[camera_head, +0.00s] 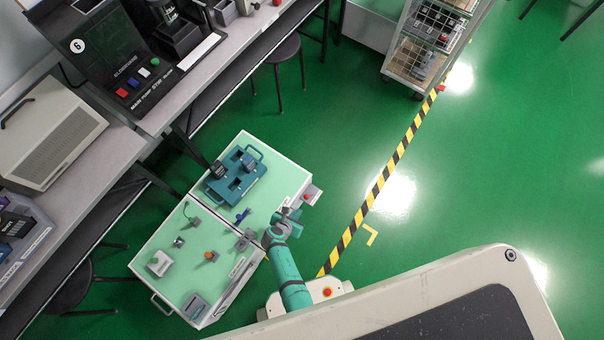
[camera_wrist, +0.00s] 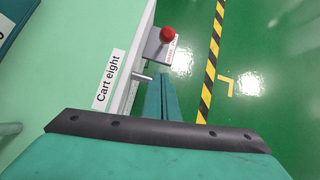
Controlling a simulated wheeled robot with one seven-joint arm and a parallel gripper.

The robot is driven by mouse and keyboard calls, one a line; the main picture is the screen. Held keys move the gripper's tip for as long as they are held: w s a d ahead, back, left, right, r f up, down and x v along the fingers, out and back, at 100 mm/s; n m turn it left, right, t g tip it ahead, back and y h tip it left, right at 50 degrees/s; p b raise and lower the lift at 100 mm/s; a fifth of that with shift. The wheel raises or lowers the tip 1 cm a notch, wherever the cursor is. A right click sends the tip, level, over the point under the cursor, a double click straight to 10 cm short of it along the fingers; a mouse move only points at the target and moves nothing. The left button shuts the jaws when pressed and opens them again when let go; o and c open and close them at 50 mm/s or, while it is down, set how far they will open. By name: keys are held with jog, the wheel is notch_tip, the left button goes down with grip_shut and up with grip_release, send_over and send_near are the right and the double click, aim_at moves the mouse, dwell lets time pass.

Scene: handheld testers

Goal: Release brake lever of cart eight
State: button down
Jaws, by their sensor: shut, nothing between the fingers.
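A red-knobbed lever (camera_wrist: 166,34) stands on a grey bracket with a small label at the cart's edge. The red knob also shows in the head view (camera_head: 307,197). My gripper (camera_wrist: 163,80) is shut and empty, beside the cart's edge and short of the knob, with a visible gap between them. In the head view the gripper (camera_head: 290,213) is over the cart's right edge, partly hiding it.
A metal peg (camera_wrist: 143,77) sticks out from the cart side near my fingers. A blue tray (camera_head: 235,174) lies on the cart. A second cart (camera_head: 180,262) with several parts adjoins it. The green floor right of the striped tape (camera_head: 375,190) is clear.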

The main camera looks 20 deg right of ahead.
jog(key=shift+x, duration=0.95)
jog(key=w+d+r, duration=0.2)
jog(key=shift+w+d, duration=0.2)
jog(key=shift+w, duration=0.1)
jog(key=shift+w, duration=0.1)
